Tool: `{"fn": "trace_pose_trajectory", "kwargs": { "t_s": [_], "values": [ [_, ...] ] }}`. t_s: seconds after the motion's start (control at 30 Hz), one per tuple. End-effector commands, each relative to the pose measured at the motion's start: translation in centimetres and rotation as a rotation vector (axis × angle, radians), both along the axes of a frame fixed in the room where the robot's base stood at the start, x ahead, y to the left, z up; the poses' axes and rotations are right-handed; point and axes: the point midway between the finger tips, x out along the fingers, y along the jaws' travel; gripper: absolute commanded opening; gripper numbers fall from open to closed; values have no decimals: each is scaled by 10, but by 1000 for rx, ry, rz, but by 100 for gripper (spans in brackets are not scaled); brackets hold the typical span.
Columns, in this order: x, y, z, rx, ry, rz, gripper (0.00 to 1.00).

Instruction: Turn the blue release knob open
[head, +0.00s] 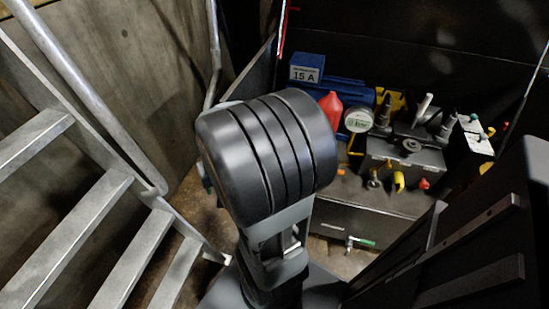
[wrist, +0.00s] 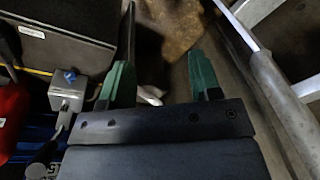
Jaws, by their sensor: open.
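The blue release knob (wrist: 70,75) is small and sits on a grey block (wrist: 67,95) at the left of the wrist view. I cannot make it out in the head view, where my arm covers part of the scene. My gripper (wrist: 160,82) shows two green fingers spread apart in the wrist view, with nothing between them. The knob is outside the fingers, to the left of the left one, and I see no contact. In the head view the fingers are mostly hidden behind my arm.
A metal stair (head: 110,205) with a handrail (head: 95,95) fills the left of the head view. A blue motor (head: 345,92), a red container (head: 331,108), a round gauge (head: 358,119) and a valve block (head: 405,155) crowd the right. A dark box (wrist: 65,35) stands beyond the knob.

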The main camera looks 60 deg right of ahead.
Motion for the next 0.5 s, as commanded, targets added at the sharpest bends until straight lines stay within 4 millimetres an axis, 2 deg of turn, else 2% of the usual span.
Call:
{"fn": "trace_pose_trajectory", "kwargs": {
  "t_s": [0.03, 0.1, 0.2, 0.3, 0.4, 0.5],
  "values": [
    [-2, -28, -25, 13, -11, -125, 58],
    [-3, -65, -54, -8, -68, -286, 58],
    [-9, -116, -82, -102, -157, -473, 58],
    [-19, -157, -96, -227, -224, -600, 58],
    [-29, -186, -99, -351, -274, -678, 58],
    [-35, -206, -95, -457, -311, -718, 58]
  ]
}}
